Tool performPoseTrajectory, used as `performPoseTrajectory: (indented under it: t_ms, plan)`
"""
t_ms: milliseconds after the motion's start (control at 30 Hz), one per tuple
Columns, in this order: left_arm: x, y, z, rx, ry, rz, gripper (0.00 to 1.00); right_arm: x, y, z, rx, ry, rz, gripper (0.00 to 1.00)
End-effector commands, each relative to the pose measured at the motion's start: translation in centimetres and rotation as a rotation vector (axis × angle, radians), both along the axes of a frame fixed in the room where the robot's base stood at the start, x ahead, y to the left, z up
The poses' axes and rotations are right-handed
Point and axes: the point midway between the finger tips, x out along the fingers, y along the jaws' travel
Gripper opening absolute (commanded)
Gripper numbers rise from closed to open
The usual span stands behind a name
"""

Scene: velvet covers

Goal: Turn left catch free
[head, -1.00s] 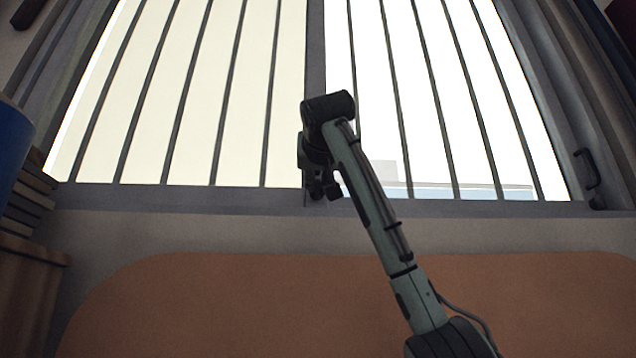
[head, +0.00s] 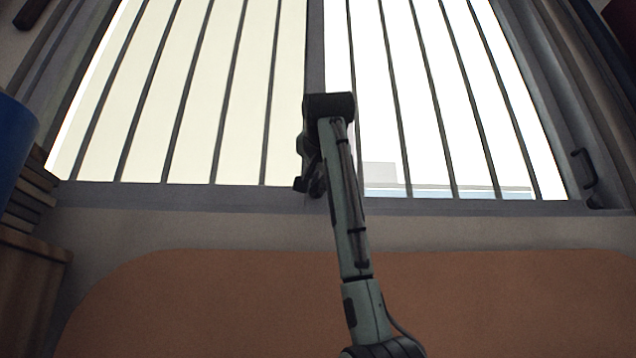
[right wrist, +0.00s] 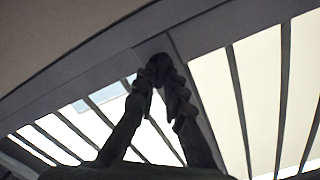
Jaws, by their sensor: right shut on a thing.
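My right gripper (head: 309,188) is at the foot of the window's middle upright (head: 316,50). The right wrist view shows its two dark fingers (right wrist: 165,82) close together at the window frame, shut on a small dark piece (right wrist: 159,62) that I take to be the left catch. The fingers cover most of the catch, so its exact angle cannot be told. In the head view my own wrist and fingers hide it. My left gripper is in neither view.
The barred window has a pale left pane (head: 200,100) and a brighter right pane (head: 440,100). A dark handle (head: 586,168) is on the right frame. An orange-brown rounded panel (head: 200,300) lies below. A blue object (head: 14,140) stands at the left edge.

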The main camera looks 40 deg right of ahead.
Motion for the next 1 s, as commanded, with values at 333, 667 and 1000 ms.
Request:
performPoseTrajectory:
  t_ms: [333,667,1000]
  plan:
    - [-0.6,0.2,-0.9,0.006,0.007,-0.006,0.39,0.0,0.1,0.0,0.281,-0.17,0.002,0.0]
    - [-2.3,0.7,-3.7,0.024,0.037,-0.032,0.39,0.0,0.0,-0.2,0.535,-0.326,0.001,0.0]
    - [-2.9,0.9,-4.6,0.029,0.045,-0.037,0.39,-0.1,-0.1,-0.3,0.716,-0.437,-0.001,0.0]
